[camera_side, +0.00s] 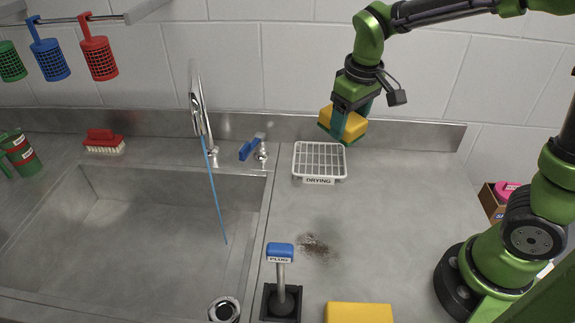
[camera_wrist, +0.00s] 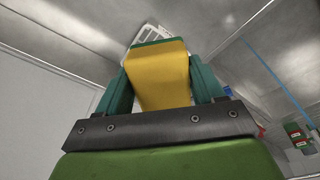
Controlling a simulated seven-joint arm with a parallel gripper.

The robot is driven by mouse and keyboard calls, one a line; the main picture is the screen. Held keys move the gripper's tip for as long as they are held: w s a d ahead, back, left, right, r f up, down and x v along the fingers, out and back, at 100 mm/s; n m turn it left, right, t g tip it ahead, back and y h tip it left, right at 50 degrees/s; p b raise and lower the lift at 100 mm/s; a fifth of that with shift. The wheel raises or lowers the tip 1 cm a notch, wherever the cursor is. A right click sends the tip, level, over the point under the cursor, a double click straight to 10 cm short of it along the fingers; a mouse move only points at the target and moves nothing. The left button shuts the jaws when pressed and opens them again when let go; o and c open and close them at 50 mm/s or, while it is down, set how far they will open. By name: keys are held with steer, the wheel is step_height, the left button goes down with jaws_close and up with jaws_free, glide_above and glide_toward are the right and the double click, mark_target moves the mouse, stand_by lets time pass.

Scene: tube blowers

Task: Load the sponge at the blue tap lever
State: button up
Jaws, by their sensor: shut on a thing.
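A yellow sponge with a green scouring side (camera_side: 352,124) is held in my gripper (camera_side: 342,122), above the drying rack at the back of the counter. In the wrist view the sponge (camera_wrist: 158,75) sits between the two green fingers of my gripper (camera_wrist: 158,90). The tap has a blue lever (camera_side: 249,149) on a chrome base, left of the rack. The curved chrome spout (camera_side: 197,100) stands over the sink, with a thin blue stream (camera_side: 214,190) coming down from it. The sponge is apart from the lever, up and to its right.
The white wire rack labelled DRYING (camera_side: 319,160) lies below my gripper. A blue-topped PLUG handle (camera_side: 280,252) stands at the front, beside a yellow block (camera_side: 358,313). A dark dirt patch (camera_side: 318,247) marks the counter. A red brush (camera_side: 104,141) and hanging baskets (camera_side: 99,58) are left.

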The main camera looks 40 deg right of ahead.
steer(key=s+a+f+n+t+y, duration=0.2)
steer(key=a+f+n+t+y, duration=0.3)
steer(key=a, duration=1)
step_height(320, 180, down, 4)
steer(key=n+t, duration=0.2)
steer(key=n, duration=0.1)
steer(key=shift+r+n, duration=0.2)
steer(key=shift+n, duration=0.1)
steer(key=w+a+f, duration=0.2)
steer(key=w+a, duration=0.4)
steer(key=w, duration=0.6)
steer(key=shift+a+f, duration=0.3)
steer(key=shift+f, duration=0.1)
stand_by(0.5)
steer(key=s+d, duration=0.3)
steer(key=s, duration=0.4)
steer(key=shift+d, duration=0.35)
stand_by(0.9)
stand_by(0.4)
